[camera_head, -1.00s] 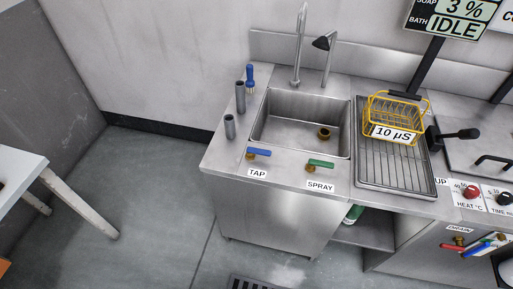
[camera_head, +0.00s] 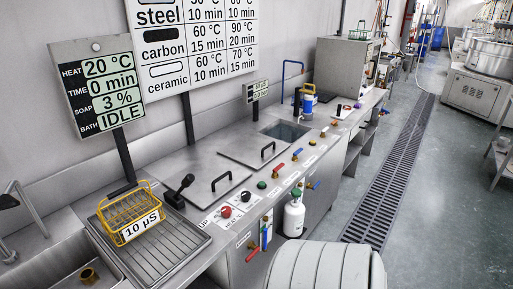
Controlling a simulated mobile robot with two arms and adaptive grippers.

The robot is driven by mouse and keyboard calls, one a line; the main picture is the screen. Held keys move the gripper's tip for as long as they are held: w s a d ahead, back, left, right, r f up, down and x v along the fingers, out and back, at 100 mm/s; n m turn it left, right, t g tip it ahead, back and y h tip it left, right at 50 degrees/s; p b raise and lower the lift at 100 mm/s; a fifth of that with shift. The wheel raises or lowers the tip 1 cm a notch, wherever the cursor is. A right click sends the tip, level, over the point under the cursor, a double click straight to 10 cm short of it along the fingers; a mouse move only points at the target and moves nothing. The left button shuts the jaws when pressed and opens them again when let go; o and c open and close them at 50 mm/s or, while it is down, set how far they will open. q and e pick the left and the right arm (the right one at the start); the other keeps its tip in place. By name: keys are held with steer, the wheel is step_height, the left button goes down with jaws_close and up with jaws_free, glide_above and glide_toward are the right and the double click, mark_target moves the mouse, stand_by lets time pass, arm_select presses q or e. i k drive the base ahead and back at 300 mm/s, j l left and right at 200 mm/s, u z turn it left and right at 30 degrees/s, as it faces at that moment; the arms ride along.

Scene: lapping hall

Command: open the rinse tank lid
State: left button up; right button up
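Two flat steel lids with dark bar handles lie shut on the counter. The nearer lid (camera_head: 203,178) is beside the heat and time knobs. The farther lid (camera_head: 243,150) lies behind it, before an open square basin (camera_head: 285,131). I cannot read a rinse label on either lid, so I cannot tell for sure which covers the rinse tank. A small display (camera_head: 257,91) stands behind the farther lid. Neither gripper is in view. A pale rounded part at the bottom, probably mine, hides some floor.
A yellow wire basket (camera_head: 130,217) stands on a ribbed drain tray (camera_head: 172,244) at the left. A black lever (camera_head: 179,189) is beside it. A white bottle (camera_head: 294,214) hangs at the counter front. The aisle with a floor grate (camera_head: 392,180) is open.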

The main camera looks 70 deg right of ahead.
mark_target(254, 150)
steer(key=z, duration=2.2)
